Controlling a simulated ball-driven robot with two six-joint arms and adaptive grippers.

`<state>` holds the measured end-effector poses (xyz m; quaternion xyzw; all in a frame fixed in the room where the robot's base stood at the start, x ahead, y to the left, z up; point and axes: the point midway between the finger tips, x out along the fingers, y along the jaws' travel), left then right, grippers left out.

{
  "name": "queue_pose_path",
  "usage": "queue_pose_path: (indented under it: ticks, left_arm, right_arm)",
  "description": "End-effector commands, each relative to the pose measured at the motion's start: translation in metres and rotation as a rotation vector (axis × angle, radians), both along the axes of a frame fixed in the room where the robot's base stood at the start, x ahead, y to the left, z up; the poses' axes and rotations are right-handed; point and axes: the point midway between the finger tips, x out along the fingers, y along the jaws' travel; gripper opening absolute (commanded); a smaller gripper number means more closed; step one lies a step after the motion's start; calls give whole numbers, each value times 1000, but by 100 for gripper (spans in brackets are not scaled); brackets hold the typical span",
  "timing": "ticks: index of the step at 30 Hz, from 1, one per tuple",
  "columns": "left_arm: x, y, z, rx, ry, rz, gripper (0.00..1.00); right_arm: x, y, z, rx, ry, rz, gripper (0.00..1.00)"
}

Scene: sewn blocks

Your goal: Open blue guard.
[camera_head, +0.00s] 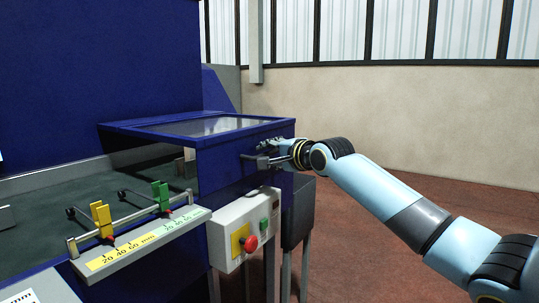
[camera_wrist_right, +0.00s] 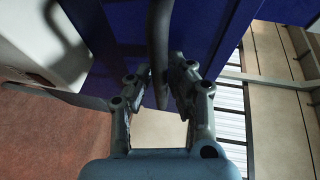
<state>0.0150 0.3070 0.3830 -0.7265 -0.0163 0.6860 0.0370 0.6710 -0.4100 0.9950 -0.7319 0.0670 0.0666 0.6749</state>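The blue guard (camera_head: 208,143) is a dark blue box-like cover with a clear panel in its top. It stands down over the right end of the machine bed in the head view. A dark bar handle (camera_head: 252,158) sticks out from its front face; the handle also shows in the right wrist view (camera_wrist_right: 160,40). My right gripper (camera_head: 273,160) is at the handle's right end. In the right wrist view its two fingers (camera_wrist_right: 160,75) lie close on either side of the handle and appear shut on it. My left gripper is out of view.
A grey control box (camera_head: 233,213) with a red button (camera_head: 249,244) hangs below the guard. A ruler shelf (camera_head: 140,240) with yellow and green stops juts out at the left. Open reddish floor lies to the right, before a beige wall.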

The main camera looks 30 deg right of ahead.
Motion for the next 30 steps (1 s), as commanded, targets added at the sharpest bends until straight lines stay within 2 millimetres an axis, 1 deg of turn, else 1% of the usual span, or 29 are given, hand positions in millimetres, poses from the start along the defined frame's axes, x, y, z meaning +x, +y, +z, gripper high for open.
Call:
queue_pose_path:
  ticks: [1, 3, 4, 19, 26, 29, 30]
  left_arm:
    - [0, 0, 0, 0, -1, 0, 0]
    - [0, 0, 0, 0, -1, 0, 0]
    - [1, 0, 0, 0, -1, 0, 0]
    - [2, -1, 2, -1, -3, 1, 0]
    - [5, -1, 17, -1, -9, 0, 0]
    - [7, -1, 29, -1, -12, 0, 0]
    - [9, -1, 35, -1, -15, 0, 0]
  right_arm:
    - [0, 0, 0, 0, 0, 0, 10]
    - [0, 0, 0, 0, 0, 0, 1]
    - [0, 0, 0, 0, 1, 0, 0]
    - [0, 0, 0, 1, 6, -1, 0]
    - [2, -1, 13, -8, 30, -1, 0]
    - [3, -1, 23, -16, 47, -1, 0]
    - [4, -1, 29, -19, 56, 0, 0]
